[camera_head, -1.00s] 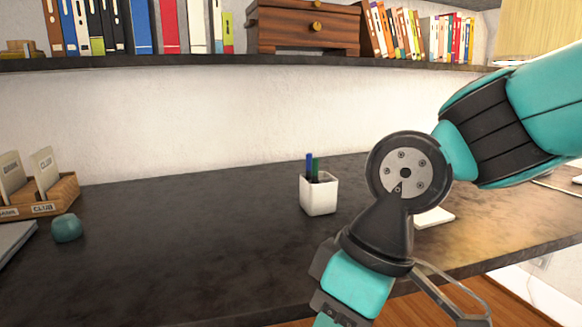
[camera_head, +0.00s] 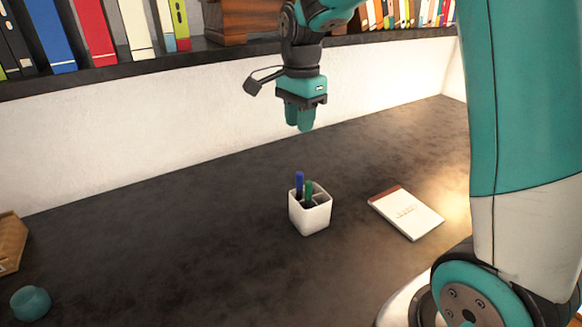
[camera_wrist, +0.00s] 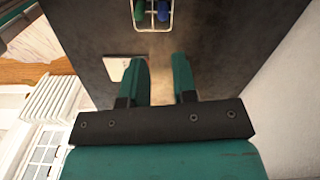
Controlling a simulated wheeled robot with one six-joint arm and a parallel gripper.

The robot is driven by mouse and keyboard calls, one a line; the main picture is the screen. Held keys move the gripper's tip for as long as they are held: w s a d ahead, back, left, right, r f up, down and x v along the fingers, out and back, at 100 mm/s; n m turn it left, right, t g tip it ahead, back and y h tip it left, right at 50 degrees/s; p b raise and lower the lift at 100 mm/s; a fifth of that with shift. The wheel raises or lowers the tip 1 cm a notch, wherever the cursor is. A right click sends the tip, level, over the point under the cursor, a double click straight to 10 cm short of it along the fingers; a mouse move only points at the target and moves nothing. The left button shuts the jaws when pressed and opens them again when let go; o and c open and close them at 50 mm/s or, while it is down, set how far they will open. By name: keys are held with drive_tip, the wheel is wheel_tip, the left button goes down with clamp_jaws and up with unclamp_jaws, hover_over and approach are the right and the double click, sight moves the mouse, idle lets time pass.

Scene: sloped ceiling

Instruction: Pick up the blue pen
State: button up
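The blue pen (camera_head: 299,184) stands upright in a white square pen holder (camera_head: 311,218) on the dark desk, next to a green pen (camera_head: 309,190). In the wrist view, the blue pen (camera_wrist: 163,12) shows at the top edge inside the holder (camera_wrist: 153,28), with the green pen (camera_wrist: 139,11) left of it. My gripper (camera_head: 298,128) points down above the desk, behind and higher than the holder, apart from it. In the wrist view its two teal fingers (camera_wrist: 160,82) are spread with nothing between them.
A notepad (camera_head: 406,213) lies on the desk right of the holder. A shelf (camera_head: 150,63) with books and a wooden drawer box (camera_head: 240,20) runs along the wall close behind my gripper. A teal object (camera_head: 31,302) sits at the front left. The middle left of the desk is clear.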

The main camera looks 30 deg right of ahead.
sight(300, 173)
drive_tip(key=f, duration=1.1)
drive_tip(key=shift+w+d+p, duration=0.2)
drive_tip(key=shift+w+p, duration=0.05)
drive_tip(key=shift+p, duration=0.05)
drive_tip(key=shift+f+p, duration=0.55)
drive_tip(key=shift+f, duration=2.6)
clamp_jaws()
